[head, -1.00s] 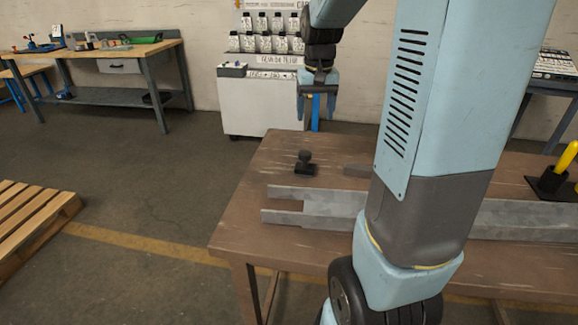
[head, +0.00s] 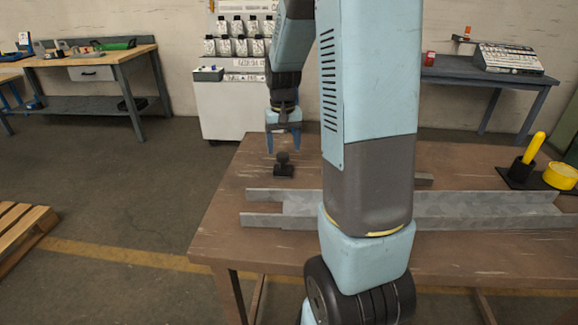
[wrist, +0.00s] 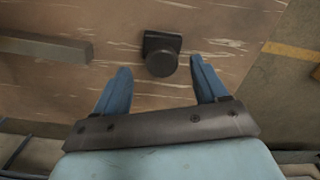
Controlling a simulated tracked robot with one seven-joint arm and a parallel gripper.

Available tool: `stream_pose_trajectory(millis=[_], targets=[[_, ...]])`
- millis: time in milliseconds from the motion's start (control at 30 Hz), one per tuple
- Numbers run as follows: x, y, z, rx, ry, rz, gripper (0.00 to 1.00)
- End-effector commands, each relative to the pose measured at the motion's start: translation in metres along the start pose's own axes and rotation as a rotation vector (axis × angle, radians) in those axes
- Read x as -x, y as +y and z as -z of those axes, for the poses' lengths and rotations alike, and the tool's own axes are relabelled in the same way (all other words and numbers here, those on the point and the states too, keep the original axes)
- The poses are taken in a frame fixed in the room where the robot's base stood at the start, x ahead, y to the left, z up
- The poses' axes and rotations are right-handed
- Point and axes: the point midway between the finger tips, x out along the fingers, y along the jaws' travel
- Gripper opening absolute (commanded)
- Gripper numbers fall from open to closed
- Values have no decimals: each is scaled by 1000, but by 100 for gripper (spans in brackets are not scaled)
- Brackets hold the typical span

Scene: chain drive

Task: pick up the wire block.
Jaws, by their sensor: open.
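A small black block with a round knob on top, which I take to be the wire block (head: 284,170), stands upright on the brown table near its left end. My gripper (head: 283,147) points down just above or behind its knob, with its blue fingers apart and empty. In the wrist view the black block (wrist: 160,52) appears between and slightly beyond the two fingertips (wrist: 160,68). No contact shows. The block's lower part is partly hidden by its knob in the wrist view.
Long grey metal channels (head: 270,220) lie along the front of the brown table (head: 225,225). A grey bar (wrist: 45,46) lies left of the block in the wrist view. A black holder with a yellow handle (head: 533,150) stands at the right. Bare tabletop surrounds the block.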

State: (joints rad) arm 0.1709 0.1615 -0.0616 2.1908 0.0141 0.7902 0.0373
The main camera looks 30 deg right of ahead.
Motion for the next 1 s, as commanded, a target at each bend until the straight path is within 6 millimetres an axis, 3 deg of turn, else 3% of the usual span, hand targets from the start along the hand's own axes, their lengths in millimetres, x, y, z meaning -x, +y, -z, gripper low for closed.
stream_pose_trajectory(millis=[400, 733, 1000], targets=[[-46, -2, 3, 0, -1, 0, 72], [-52, -2, 3, 0, 1, 0, 72], [-52, -1, 3, 0, 1, 0, 46]])
